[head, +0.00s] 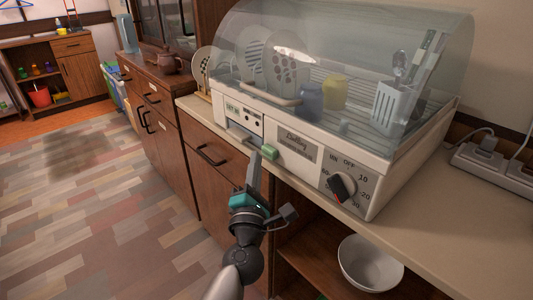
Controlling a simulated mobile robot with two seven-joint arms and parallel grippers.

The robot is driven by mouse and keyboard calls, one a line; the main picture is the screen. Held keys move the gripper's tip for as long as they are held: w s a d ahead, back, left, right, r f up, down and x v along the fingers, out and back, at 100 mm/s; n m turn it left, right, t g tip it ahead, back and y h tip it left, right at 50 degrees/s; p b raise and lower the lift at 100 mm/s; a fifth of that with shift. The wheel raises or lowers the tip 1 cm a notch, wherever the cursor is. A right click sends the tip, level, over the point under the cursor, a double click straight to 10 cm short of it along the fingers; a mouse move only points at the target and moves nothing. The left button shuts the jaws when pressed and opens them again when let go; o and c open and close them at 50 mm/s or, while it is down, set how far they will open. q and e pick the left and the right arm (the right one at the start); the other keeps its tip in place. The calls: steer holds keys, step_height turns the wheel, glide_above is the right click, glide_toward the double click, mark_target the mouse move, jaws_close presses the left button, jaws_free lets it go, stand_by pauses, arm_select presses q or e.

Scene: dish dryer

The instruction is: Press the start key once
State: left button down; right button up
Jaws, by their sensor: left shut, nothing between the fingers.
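The dish dryer (310,170) stands on the counter with its clear lid down over the dishes. A pale green key (269,152), which looks like the start key, is on its front panel left of the name plate. My left gripper (255,158) is shut and empty, its fingertips just left of the green key. I cannot tell whether they touch the dryer's front. Its fingers cover part of the panel. My right gripper is not in view.
A timer dial (342,187) with a red mark sits on the right of the front panel. Plates, cups and a white cutlery holder (391,107) are under the lid. A white bowl (370,262) sits on the shelf below. A plug and socket strip (490,157) lie at right.

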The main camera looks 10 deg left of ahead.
arm_select(q)
steer(key=shift+w+d, duration=0.1)
stand_by(0.3)
steer(key=shift+w+d, duration=0.2)
steer(key=shift+w, duration=0.05)
steer(key=shift+w+d, duration=0.55)
steer(key=shift+w, duration=0.1)
stand_by(1.1)
steer(key=shift+s, duration=0.1)
steer(key=shift+s+a, duration=0.8)
steer(key=shift+s, duration=0.15)
steer(key=shift+s+a+p, duration=0.4)
steer(key=shift+s+a, duration=0.4)
steer(key=shift+s, duration=0.2)
steer(key=shift+s+a+p, duration=0.35)
steer(key=shift+s+a, duration=0.4)
steer(key=shift+s, duration=0.2)
